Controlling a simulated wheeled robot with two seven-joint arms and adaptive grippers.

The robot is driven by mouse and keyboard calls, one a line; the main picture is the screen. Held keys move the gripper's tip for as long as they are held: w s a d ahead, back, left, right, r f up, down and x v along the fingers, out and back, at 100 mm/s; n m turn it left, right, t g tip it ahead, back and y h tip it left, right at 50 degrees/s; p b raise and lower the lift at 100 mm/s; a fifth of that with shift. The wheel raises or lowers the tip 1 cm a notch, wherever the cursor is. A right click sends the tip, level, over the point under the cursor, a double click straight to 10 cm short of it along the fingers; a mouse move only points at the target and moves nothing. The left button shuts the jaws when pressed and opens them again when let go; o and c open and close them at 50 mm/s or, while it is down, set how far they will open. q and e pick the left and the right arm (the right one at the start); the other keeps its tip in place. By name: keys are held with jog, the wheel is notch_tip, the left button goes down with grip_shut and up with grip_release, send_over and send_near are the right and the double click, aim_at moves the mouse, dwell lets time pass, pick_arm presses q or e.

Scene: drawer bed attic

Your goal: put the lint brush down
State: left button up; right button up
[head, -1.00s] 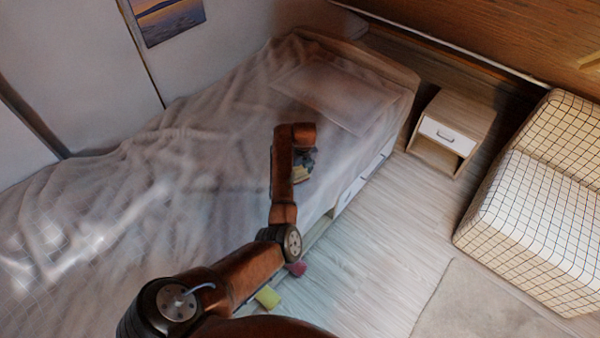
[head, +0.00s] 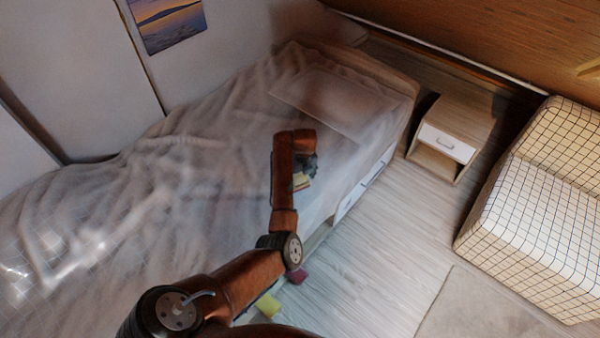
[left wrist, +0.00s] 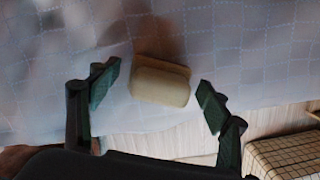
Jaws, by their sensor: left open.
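The lint brush (left wrist: 160,86) shows in the left wrist view as a pale cream block with a tan part behind it. It lies on the light quilted bed cover (left wrist: 255,60), near the edge of the bed. My left gripper (left wrist: 158,92) is open, with one finger on each side of the brush and a visible gap on both sides. In the head view my left gripper (head: 308,167) is over the bed's right side, with the yellowish brush (head: 301,181) partly hidden by it. My right gripper is not in view.
A checked sofa (head: 535,205) is at the right. A yellow item (head: 267,306) and a dark red item (head: 298,275) are low beside the bed, partly hidden by my arm. The floor between bed and sofa is clear.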

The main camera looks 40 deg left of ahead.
aim_at(302, 184)
pick_arm(q)
notch_tip(302, 184, up, 12)
jog(key=d+p, duration=0.1)
jog(key=p, duration=0.3)
jog(key=shift+s+d+f, duration=0.2)
jog(key=shift+s+d, duration=0.1)
jog(key=shift+s, duration=0.1)
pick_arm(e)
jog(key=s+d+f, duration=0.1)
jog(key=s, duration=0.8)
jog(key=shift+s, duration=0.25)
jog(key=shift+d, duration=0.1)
